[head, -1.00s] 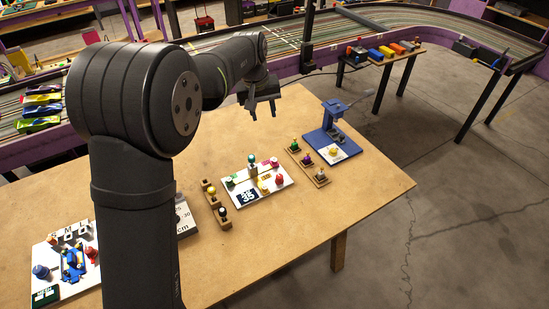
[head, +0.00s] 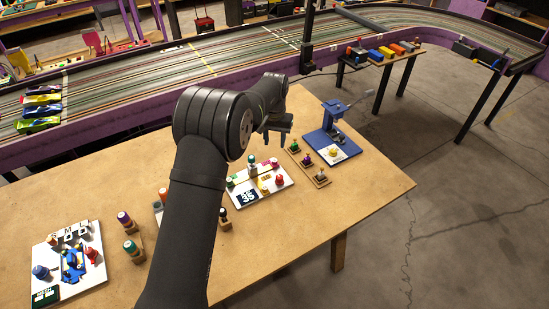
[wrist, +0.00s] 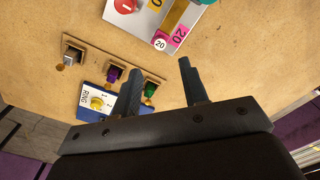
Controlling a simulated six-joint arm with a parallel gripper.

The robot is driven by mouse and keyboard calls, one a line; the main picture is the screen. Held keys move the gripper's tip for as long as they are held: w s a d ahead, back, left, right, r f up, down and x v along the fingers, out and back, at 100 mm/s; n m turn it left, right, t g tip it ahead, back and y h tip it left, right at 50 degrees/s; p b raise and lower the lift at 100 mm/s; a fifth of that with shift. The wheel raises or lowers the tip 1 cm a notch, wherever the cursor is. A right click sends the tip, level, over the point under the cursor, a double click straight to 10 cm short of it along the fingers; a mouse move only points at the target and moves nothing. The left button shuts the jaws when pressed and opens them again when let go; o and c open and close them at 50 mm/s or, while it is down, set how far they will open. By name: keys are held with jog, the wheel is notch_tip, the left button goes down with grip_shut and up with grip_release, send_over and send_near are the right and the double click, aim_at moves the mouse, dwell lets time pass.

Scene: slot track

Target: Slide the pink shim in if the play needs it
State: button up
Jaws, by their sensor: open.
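A pink tag marked 20 (wrist: 178,36) lies at the edge of the white board in the wrist view, beside a round white 20 label (wrist: 160,44). I cannot tell whether this tag is the shim itself. The white board (head: 240,204) stands mid-table in the head view, with a dark 35 panel (head: 247,197), a red knob (head: 279,180) and a teal-topped piece (head: 251,160). My gripper (head: 275,141) is open and empty above the table, behind the board's far edge. Its parted fingers (wrist: 160,78) show in the wrist view with nothing between them.
Wooden holders with green (wrist: 150,90), purple (wrist: 113,74) and grey (wrist: 68,60) pieces stand right of the board. Beyond is a blue press (head: 329,137). A board lettered S M L (head: 90,288) and wooden stands (head: 134,250) are at left. The table's right front is clear.

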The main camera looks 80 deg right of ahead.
aim_at(274, 160)
notch_tip(274, 160, down, 9)
dwell(0.3)
grip_shut()
